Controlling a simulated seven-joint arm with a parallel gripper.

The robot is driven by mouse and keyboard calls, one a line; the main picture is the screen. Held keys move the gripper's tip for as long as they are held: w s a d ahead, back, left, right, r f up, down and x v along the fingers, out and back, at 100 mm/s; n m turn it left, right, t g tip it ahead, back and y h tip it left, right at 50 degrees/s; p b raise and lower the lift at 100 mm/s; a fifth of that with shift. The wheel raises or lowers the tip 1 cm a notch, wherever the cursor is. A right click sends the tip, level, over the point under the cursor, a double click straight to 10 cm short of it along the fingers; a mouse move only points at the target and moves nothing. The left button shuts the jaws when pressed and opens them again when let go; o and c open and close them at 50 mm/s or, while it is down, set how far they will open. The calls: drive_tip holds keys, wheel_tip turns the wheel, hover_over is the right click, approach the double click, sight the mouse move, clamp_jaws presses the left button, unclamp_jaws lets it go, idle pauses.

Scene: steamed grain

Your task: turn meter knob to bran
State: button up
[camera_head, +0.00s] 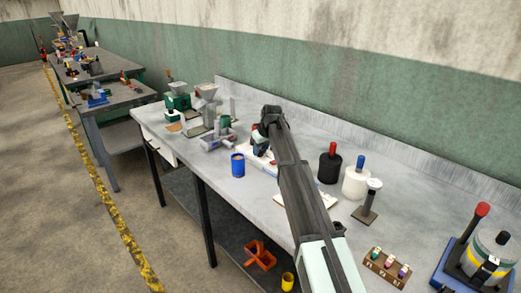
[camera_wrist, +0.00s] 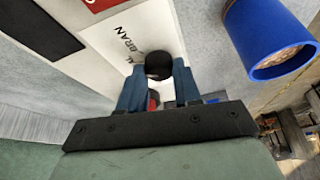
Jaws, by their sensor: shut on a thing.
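In the wrist view, my gripper (camera_wrist: 159,95) has its two blue fingers shut on a round black knob (camera_wrist: 158,64). The knob stands on a white plate (camera_wrist: 122,22) with the printed word BRAN (camera_wrist: 128,46) just left of the knob. Other lettering beside it is partly covered. A small red part (camera_wrist: 153,98) shows between the fingers, under the knob. Which way the knob points cannot be told. In the head view my gripper is over the white meter plate, and the arm hides most of the knob and plate.
A blue cup with grain (camera_head: 238,164) stands close to the gripper, also at upper right in the wrist view (camera_wrist: 262,35). Grinders (camera_head: 205,112) stand behind it at the left. Black (camera_head: 329,166) and white (camera_head: 355,181) canisters stand right of my arm. The table's front edge is near.

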drive_tip(key=shift+a+m+t+h, duration=0.1)
drive_tip(key=shift+m+t+h, duration=0.45)
drive_tip(key=shift+m, duration=1.35)
drive_tip(key=o, duration=1.1)
drive_tip(key=shift+c, duration=0.2)
drive_tip(key=v, duration=1.4)
drive_tip(key=shift+w+a, duration=0.2)
